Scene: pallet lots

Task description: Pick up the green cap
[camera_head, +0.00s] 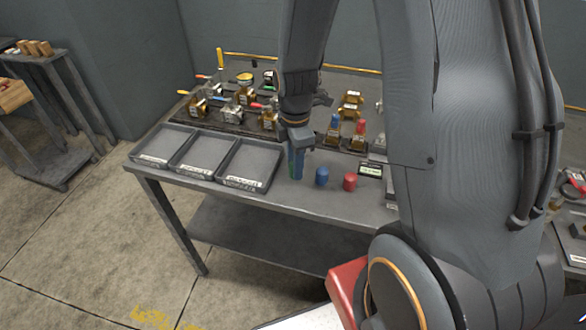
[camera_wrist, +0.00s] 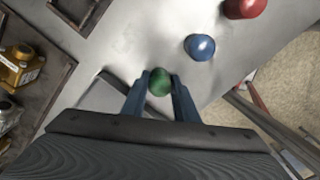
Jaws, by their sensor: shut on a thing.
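The green cap (camera_wrist: 159,82) sits between the two blue fingers of my gripper (camera_wrist: 160,88) in the wrist view. The fingers close on it from both sides. In the head view my gripper (camera_head: 296,165) points down at the table, right of the trays, and a sliver of the green cap (camera_head: 291,170) shows at the fingers. The fingers hide most of it there. I cannot tell whether the cap touches the table top.
A blue cap (camera_head: 321,176) and a red cap (camera_head: 350,182) stand right of my gripper on the table (camera_head: 310,199). Three empty trays (camera_head: 249,164) lie to the left. Behind is a dark board (camera_head: 225,124) with several brass valves. A small labelled box (camera_head: 370,170) lies right of the red cap.

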